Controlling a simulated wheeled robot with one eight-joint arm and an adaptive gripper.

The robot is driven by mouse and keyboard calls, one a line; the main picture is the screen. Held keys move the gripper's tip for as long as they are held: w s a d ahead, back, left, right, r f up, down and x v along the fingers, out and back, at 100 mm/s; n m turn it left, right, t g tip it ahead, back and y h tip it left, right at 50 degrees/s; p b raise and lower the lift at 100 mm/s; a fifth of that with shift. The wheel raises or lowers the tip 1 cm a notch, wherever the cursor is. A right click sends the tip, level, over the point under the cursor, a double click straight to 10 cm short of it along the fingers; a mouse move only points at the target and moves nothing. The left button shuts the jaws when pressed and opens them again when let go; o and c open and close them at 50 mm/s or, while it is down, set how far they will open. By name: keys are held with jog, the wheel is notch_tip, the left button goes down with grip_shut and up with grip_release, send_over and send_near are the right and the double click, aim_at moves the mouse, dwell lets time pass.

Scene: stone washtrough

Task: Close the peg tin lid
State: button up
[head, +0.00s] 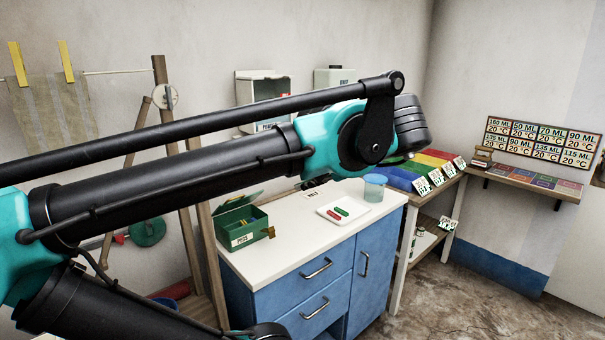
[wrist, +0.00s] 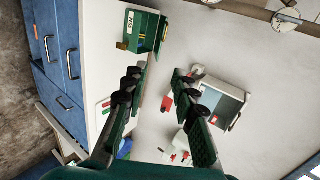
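The peg tin (head: 241,236) is a green box with a white "PEGS" label, standing on the left part of the white counter. Its green lid (head: 239,202) is raised open at the back. The tin also shows at the top of the wrist view (wrist: 138,32), with the lid (wrist: 163,36) on its right side. My gripper (wrist: 157,73) is open and empty in the wrist view, its fingers spread wide. The tin appears beyond the fingertips, not touching them. In the head view my arm crosses in front of the wall, and I cannot make out the fingers there.
A white tray (head: 326,213) with a red and a green piece and a bluish clear cup (head: 374,194) stand right of the tin on the counter (head: 290,246). A white wall box (head: 262,88) hangs behind. The counter between tin and tray is mostly clear.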

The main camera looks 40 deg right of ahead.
jog(key=shift+c, duration=0.5)
jog(key=shift+c, duration=1.1)
jog(key=shift+w+r+y, duration=0.1)
jog(key=shift+w+y, duration=0.1)
jog(key=shift+y, duration=0.1)
jog(key=shift+c, duration=1.4)
jog(key=shift+w+d+r+g+y, duration=0.15)
jog(key=shift+w+d+g+y, duration=0.15)
jog(key=shift+w+g+y, duration=0.4)
grip_shut()
jog(key=w+a+g+h, duration=0.3)
jog(key=w+g, duration=0.9)
jog(key=w, duration=1.9)
notch_tip(320, 180, down, 14)
jog(key=s, duration=0.2)
jog(key=shift+d+f, duration=0.2)
jog(key=shift+d, duration=0.05)
